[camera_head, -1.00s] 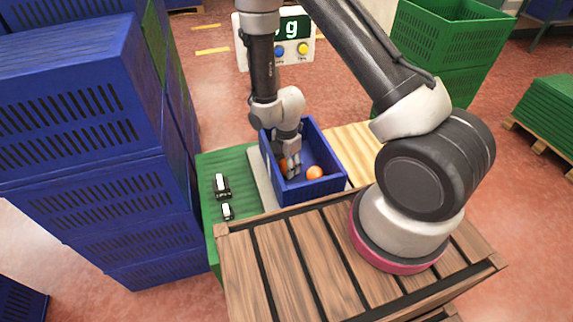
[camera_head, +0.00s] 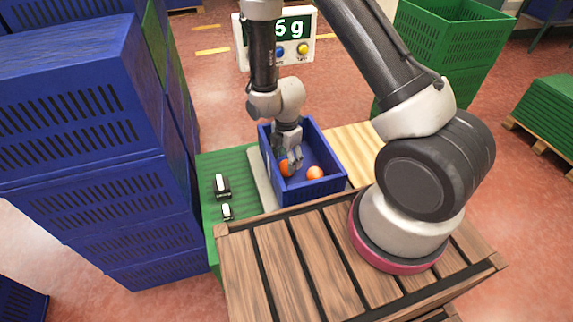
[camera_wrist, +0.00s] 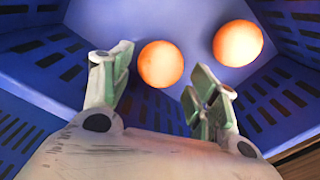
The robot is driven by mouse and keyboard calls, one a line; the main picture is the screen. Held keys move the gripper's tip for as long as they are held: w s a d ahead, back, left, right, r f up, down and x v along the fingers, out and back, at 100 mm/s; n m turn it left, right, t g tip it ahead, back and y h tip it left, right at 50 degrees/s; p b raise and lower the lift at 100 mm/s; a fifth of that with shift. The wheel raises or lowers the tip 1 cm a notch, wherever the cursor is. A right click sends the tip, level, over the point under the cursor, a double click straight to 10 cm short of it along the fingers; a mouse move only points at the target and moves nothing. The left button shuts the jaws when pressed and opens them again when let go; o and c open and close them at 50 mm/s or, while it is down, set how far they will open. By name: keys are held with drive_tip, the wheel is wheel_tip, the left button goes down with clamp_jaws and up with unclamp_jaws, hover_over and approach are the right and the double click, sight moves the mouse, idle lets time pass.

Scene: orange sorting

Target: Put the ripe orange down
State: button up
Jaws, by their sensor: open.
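One orange (camera_wrist: 160,64) lies in the blue crate (camera_head: 325,187), just beyond and between my fingertips in the wrist view. It also shows beside my gripper in the head view (camera_head: 284,167). A second orange (camera_head: 315,173) lies in the crate to the right; it shows at upper right in the wrist view (camera_wrist: 238,43). My gripper (camera_wrist: 162,88) is open, pointing down inside the crate, with a clear gap between its fingers and the nearer orange.
The crate stands on a scale by a green surface (camera_head: 240,165) holding two small black-and-white items. A scale display (camera_head: 290,38) stands behind. Stacked blue crates (camera_head: 85,110) rise at left. A slatted wooden top (camera_head: 300,255) lies in front. Crate walls surround my gripper closely.

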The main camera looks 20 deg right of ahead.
wheel_tip(320, 180, up, 9)
wheel_tip(320, 180, up, 11)
drive_tip(key=m+t, duration=0.1)
drive_tip(key=m, duration=0.4)
hover_over(287, 163)
drive_tip(key=d, duration=0.4)
drive_tip(key=s+d+r+m+t, duration=0.1)
drive_tip(key=d+r+m, duration=0.1)
drive_tip(key=r, duration=0.2)
drive_tip(key=s+d+r+m, duration=0.2)
drive_tip(key=r+m, duration=0.1)
drive_tip(key=r, duration=0.2)
drive_tip(key=s+d+r+m+t, duration=0.1)
drive_tip(key=s+d+r+m, duration=0.3)
drive_tip(key=s+r+m, duration=0.2)
drive_tip(key=s+d+r+m+t, duration=0.1)
drive_tip(key=s+d+r+m, duration=0.2)
drive_tip(key=s+r+m, duration=0.3)
drive_tip(key=s+r, duration=0.1)
drive_tip(key=s, duration=0.3)
drive_tip(key=shift+d, duration=0.35)
drive_tip(key=shift+w, duration=0.1)
